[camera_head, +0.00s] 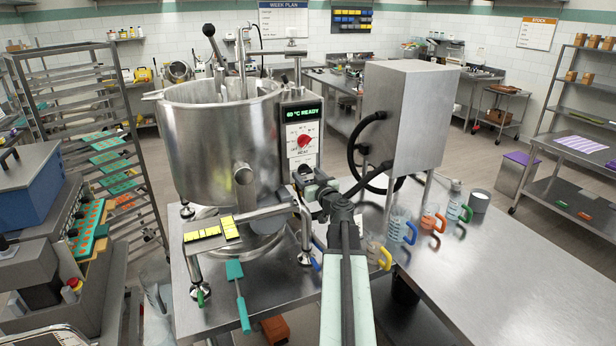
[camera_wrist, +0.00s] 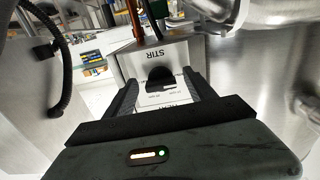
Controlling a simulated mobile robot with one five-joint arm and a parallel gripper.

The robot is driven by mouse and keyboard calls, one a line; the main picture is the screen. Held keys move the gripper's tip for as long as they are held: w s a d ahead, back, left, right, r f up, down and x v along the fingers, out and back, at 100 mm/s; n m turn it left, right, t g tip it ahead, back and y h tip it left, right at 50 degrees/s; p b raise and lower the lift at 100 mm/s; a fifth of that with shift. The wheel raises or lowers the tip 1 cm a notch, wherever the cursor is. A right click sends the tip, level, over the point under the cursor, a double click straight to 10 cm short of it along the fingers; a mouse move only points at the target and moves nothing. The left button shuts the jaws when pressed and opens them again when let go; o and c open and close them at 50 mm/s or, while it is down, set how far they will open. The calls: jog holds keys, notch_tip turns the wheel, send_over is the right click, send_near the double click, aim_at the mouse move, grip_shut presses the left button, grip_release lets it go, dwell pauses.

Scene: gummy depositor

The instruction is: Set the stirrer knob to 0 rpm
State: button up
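The stirrer knob (camera_wrist: 160,80) is a dark, rounded knob on a white plate marked STIR, seen upside down in the wrist view. I cannot read its pointer or the rpm marks around it. My gripper (camera_wrist: 158,88) faces the plate with one finger on each side of the knob. A gap shows between each finger and the knob, so it is open and empty. In the head view my gripper (camera_head: 310,184) is at the lower part of the control panel (camera_head: 301,135), and it hides the stirrer knob there.
Above it on the panel are a red heat knob (camera_head: 304,141) and a green display (camera_head: 302,115) reading about 60 °C READY. The steel kettle (camera_head: 215,150) stands close on the left, a steel cabinet (camera_head: 402,115) on the right. Jugs (camera_head: 398,222) stand on the table.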

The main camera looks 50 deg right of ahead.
jog(key=v, duration=0.7)
jog(key=shift+s+a, duration=0.15)
jog(key=shift+s, duration=0.2)
